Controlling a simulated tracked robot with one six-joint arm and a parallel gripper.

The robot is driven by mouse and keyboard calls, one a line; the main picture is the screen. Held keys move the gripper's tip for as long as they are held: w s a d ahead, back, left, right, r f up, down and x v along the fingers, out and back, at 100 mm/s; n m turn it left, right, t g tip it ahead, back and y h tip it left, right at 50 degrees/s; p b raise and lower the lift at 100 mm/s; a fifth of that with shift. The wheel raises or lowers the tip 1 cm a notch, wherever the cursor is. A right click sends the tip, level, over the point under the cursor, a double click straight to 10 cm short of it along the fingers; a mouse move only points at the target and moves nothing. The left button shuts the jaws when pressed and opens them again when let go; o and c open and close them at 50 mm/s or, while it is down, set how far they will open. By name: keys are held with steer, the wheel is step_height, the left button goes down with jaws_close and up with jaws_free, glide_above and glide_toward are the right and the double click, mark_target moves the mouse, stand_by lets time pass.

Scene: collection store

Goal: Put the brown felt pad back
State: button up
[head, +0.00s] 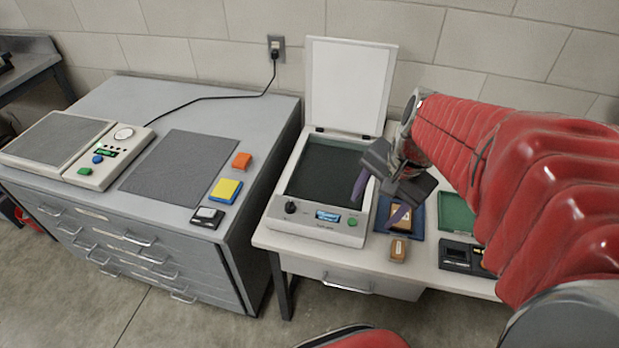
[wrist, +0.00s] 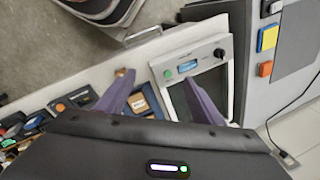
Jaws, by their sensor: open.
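My gripper (head: 379,206) is open, its two purple fingers spread above the area between the scanner and the blue tray; it also shows in the wrist view (wrist: 156,80). A brown piece with a pale face (head: 401,213) lies in the blue tray (head: 417,229), partly hidden by a finger; it shows between the fingers in the wrist view (wrist: 140,104). A smaller brown block with a pale mark (head: 398,250) lies on the white table in front of the tray. I cannot tell which of the two is the felt pad. Nothing shows between the fingertips.
The scanner (head: 317,222) stands left of the tray with its lid (head: 348,85) raised. A green tray (head: 455,214) and a black device (head: 459,258) are at right, partly behind my arm.

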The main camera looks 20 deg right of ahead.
steer(key=s+a+r+n+t, duration=0.1)
steer(key=s+a+r+n, duration=0.1)
steer(key=a+n, duration=0.4)
steer(key=s+a+r+n+t+h, duration=0.1)
steer(key=s+a+r+n+t, duration=0.1)
steer(key=a+r+n, duration=0.2)
steer(key=shift+s+a+r+n, duration=0.15)
steer(key=shift+a+r+n, duration=0.15)
steer(key=shift+a+n, duration=0.95)
steer(key=shift+c, duration=0.5)
